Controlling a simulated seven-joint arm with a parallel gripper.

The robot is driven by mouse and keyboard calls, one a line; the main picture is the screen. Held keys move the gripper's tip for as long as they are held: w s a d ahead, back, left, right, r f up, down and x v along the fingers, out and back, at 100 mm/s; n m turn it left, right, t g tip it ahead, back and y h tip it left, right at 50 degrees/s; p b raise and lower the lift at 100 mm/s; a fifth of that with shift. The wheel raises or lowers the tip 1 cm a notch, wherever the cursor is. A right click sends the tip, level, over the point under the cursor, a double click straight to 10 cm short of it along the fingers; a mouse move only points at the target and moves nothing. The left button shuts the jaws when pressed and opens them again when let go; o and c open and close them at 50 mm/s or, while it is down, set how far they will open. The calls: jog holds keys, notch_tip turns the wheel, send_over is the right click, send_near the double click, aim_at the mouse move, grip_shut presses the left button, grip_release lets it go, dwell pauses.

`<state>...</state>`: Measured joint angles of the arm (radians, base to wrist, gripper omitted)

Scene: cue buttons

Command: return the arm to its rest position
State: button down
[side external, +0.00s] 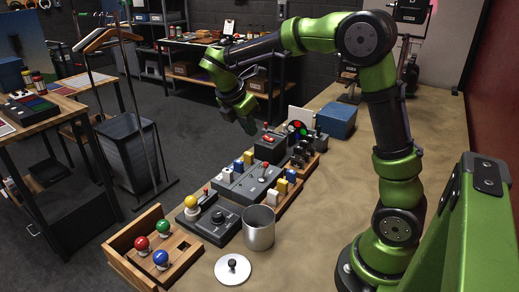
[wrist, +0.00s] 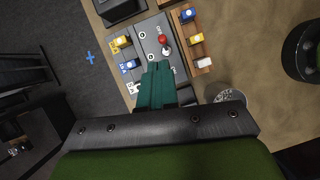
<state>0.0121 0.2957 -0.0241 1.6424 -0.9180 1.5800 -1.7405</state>
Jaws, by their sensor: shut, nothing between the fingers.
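My green gripper (side external: 248,128) hangs in the air above the row of button and switch boxes, fingers pointing down and empty. In the wrist view its fingers (wrist: 157,72) are together, over a grey panel (wrist: 146,40) with a red-knobbed lever (wrist: 163,42). The same panel (side external: 245,186) stands below the gripper in the side view. A wooden box (side external: 122,262) at the near left corner carries red (side external: 142,243), green (side external: 163,226) and blue (side external: 160,258) ball buttons. My gripper appears apart from all of these.
A metal pot (side external: 259,228) and a round lid (side external: 232,269) stand in front of the panels. A blue box (side external: 337,120) stands farther back. The tan tabletop (side external: 310,220) is clear to the right of the pot.

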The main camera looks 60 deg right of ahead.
jog(key=s+a+r+m+t+y, duration=0.1)
jog(key=s+a+m+t+y, duration=0.2)
jog(key=s+a+m, duration=0.3)
jog(key=s+a+r+m+t+y, duration=0.2)
jog(key=s+a+m+t+y, duration=0.2)
jog(key=s+a+m, duration=0.3)
jog(key=s+m+t, duration=0.1)
jog(key=s+m, duration=0.2)
jog(key=m, duration=0.3)
jog(key=shift+r+m, duration=0.3)
jog(key=shift+m, duration=0.1)
